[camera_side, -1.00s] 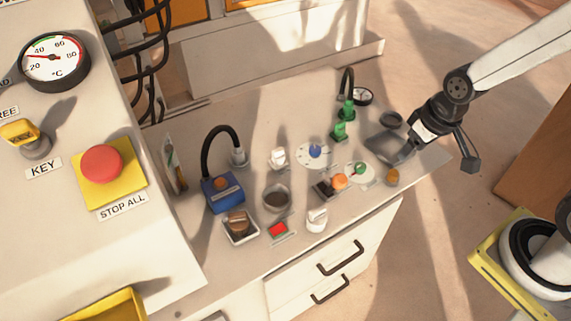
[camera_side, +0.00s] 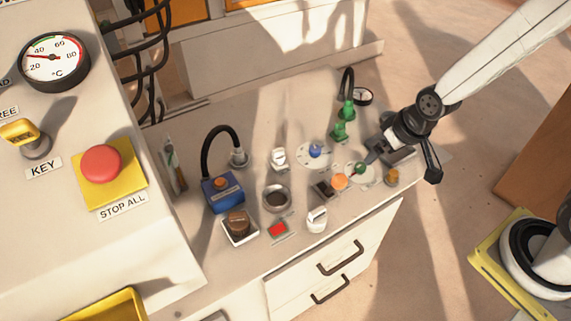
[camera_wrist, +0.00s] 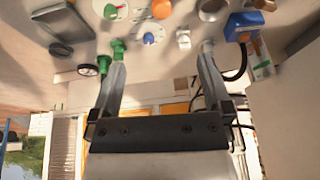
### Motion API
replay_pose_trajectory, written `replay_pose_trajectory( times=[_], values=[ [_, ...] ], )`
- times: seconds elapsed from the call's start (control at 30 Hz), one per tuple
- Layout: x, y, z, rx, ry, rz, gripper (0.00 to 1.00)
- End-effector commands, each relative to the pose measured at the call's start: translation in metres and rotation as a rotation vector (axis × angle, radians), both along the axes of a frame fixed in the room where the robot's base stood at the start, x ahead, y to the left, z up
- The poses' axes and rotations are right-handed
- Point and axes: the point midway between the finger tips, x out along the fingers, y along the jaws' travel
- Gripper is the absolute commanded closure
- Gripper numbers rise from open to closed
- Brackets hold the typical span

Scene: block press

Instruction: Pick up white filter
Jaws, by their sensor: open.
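Two small white pieces could be the white filter; I cannot tell which. One white piece (camera_side: 278,158) stands near the middle of the bench, and another white piece (camera_side: 317,219) stands at the front edge. A small white piece also shows in the wrist view (camera_wrist: 183,38), beyond the fingertips. My gripper (camera_side: 402,168) is open at the right end of the bench, right of both white pieces and apart from them. In the wrist view my gripper (camera_wrist: 162,55) has its fingers spread with nothing held between them.
A blue block with a hose (camera_side: 222,195) and a round cup (camera_side: 277,198) are further left. The control panel (camera_side: 60,200) rises at left.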

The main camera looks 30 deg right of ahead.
Motion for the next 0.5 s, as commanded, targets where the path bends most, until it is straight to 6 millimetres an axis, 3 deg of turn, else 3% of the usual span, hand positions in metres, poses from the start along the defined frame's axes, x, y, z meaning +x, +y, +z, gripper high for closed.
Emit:
replay_pose_trajectory(
  times=[0.2,0.5],
  values=[
    [0.028,0.027,-0.033,0.025,-0.098,-0.018,0.0],
    [0.053,0.057,-0.078,0.039,-0.243,-0.051,0.0]
  ],
)
